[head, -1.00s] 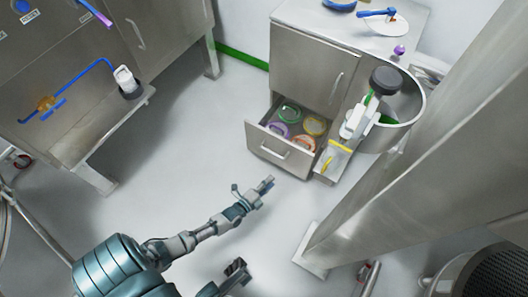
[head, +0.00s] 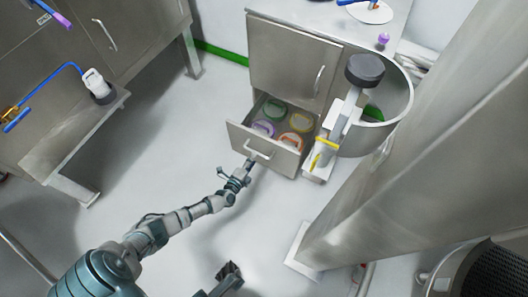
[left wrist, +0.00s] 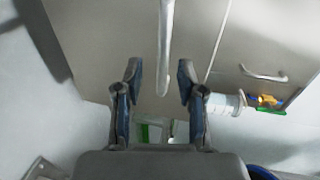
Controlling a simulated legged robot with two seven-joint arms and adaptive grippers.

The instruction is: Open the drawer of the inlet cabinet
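The inlet cabinet (head: 290,62) stands at upper centre in the head view. Its lower drawer (head: 236,136) is pulled part way out, with several coloured round items inside. The drawer has a bar handle (head: 262,154) on its front. My left gripper (head: 247,166) is just in front of that handle. In the left wrist view the left gripper (left wrist: 158,72) is open, and the handle (left wrist: 165,45) shows between its fingers with a gap on each side. My right gripper (head: 229,271) is only partly visible at the bottom of the head view.
A steel pot (head: 397,105) and a device with a dark round top (head: 365,70) stand right of the drawer. A thick steel post (head: 400,165) crosses the right side. A bench (head: 70,135) is at left. Open floor lies in front of the cabinet.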

